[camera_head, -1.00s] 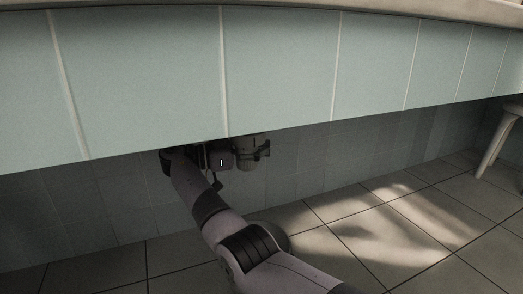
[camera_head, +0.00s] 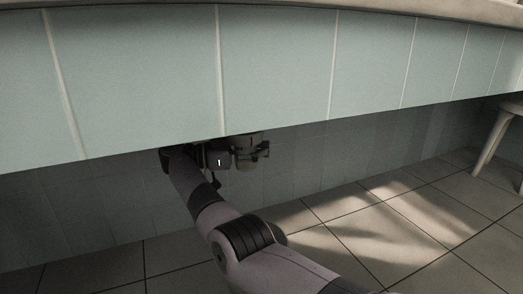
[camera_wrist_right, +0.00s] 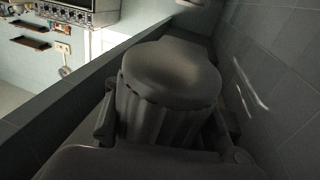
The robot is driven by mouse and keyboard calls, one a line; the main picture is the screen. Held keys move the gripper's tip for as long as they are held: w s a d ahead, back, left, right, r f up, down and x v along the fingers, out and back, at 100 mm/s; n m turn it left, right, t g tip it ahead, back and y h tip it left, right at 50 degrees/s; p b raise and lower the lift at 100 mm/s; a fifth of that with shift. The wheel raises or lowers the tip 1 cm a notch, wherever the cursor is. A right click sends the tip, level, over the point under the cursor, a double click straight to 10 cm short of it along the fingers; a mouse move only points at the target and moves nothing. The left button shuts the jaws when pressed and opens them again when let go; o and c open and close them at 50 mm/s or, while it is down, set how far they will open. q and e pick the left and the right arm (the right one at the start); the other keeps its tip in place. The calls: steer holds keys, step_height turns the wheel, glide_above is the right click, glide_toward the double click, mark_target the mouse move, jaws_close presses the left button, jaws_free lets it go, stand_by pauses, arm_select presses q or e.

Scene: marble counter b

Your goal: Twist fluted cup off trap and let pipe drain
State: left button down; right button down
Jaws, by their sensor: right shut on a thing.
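The fluted cup (camera_wrist_right: 165,100) is a dark grey, ribbed cylinder with a smooth rounded end, filling the middle of the right wrist view. My right gripper (camera_wrist_right: 166,125) has a finger on each side of it and is shut on it. In the head view the right gripper (camera_head: 256,152) is in shadow under the tiled apron, at the end of my right arm. The cup (camera_head: 244,146) shows there only as a small dim shape between the fingers. The upper trap and pipe are hidden by the apron. I cannot tell whether the cup has come loose. My left gripper is out of view.
The pale green tiled apron (camera_head: 280,65) hangs just above the gripper. A dark tiled wall (camera_head: 100,205) stands behind. The tiled floor (camera_head: 410,225) is clear, and a pale stool leg (camera_head: 490,140) stands at far right.

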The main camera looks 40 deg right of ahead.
steer(key=shift+f, duration=1.9)
steer(key=shift+f, duration=0.1)
stand_by(6.0)
